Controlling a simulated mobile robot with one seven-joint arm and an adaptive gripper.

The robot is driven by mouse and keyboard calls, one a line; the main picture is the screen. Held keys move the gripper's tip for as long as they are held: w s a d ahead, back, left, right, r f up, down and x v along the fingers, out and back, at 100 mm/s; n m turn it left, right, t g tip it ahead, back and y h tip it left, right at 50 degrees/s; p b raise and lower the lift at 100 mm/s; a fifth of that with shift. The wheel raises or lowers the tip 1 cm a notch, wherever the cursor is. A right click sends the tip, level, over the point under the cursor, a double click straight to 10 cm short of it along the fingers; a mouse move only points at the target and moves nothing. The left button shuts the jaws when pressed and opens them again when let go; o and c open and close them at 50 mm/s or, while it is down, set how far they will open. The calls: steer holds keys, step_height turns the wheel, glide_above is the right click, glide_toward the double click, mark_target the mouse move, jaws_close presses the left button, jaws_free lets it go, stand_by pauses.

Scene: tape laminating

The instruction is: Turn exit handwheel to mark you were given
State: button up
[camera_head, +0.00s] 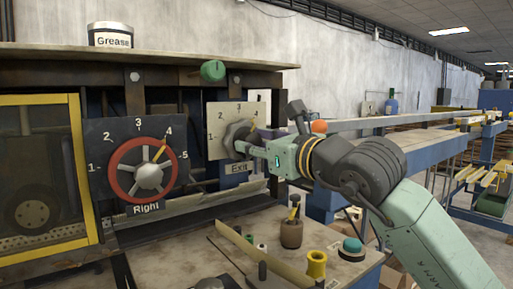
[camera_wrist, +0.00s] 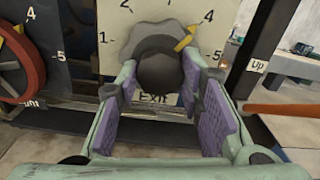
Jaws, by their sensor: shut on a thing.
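The Exit handwheel (camera_head: 235,134) is a grey lobed wheel on a pale dial plate numbered around its rim, with an "Exit" label below. In the wrist view the handwheel (camera_wrist: 143,36) has a dark round knob (camera_wrist: 160,72) in front, and its yellow pointer (camera_wrist: 185,38) aims up and right, close to the 4. My gripper (camera_head: 262,150) reaches it from the right. In the wrist view my gripper (camera_wrist: 160,84) has its purple-padded fingers on both sides of the dark knob, shut on it. The fingers partly cover the Exit label.
Left of it is the red-rimmed Right handwheel (camera_head: 121,178), its yellow pointer near 4. A green knob (camera_head: 213,71) sits above the Exit plate.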

steer(key=n+b, duration=0.5)
steer(key=n, duration=0.1)
steer(key=shift+f+n, duration=0.15)
steer(key=shift+n, duration=0.15)
steer(key=n+b, duration=0.2)
steer(key=n, duration=0.2)
steer(key=shift+n, duration=2.1)
steer(key=o, duration=1.2)
